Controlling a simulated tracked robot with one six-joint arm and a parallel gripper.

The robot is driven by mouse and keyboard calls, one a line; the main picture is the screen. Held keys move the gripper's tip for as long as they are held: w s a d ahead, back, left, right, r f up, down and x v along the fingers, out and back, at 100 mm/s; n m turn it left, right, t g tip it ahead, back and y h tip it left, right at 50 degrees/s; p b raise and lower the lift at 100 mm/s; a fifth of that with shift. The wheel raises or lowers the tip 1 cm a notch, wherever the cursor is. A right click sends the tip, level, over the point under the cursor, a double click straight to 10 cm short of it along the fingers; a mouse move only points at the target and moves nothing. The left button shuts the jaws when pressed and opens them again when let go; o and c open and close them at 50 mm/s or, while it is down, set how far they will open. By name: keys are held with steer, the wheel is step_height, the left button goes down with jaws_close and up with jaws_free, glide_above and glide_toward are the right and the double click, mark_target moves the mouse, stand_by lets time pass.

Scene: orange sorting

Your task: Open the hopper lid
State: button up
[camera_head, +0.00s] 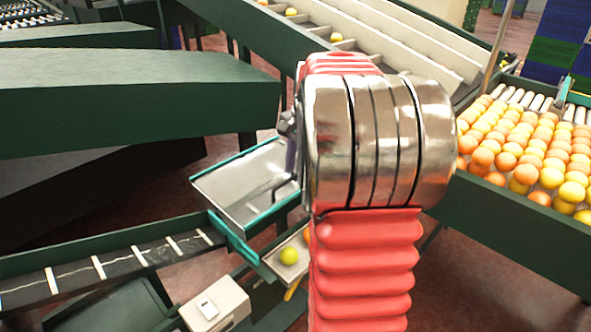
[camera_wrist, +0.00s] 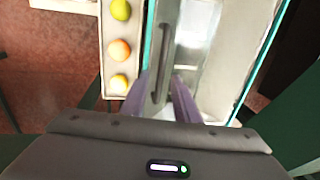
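The hopper (camera_head: 236,190) is a pale, teal-edged box left of my arm in the head view. In the wrist view its lid (camera_wrist: 205,45) is a pale, shiny panel between teal edges (camera_wrist: 150,35). A long dark grey bar handle (camera_wrist: 163,60) runs along the lid. My gripper (camera_wrist: 161,76) has two purple fingers spread apart, one on each side of the handle's near end. It is open, and I cannot tell whether either finger touches the handle. In the head view my arm hides most of the gripper (camera_head: 291,155).
A narrow tray (camera_wrist: 107,65) with three fruits runs along the hopper's left side in the wrist view. A dark conveyor (camera_head: 120,268) lies at lower left. A large bin wall (camera_head: 520,240) holding many oranges stands right. A green beam (camera_head: 140,100) stands at left.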

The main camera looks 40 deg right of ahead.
steer(key=shift+f, duration=0.15)
jaws_close()
stand_by(0.6)
steer(key=shift+a, duration=0.1)
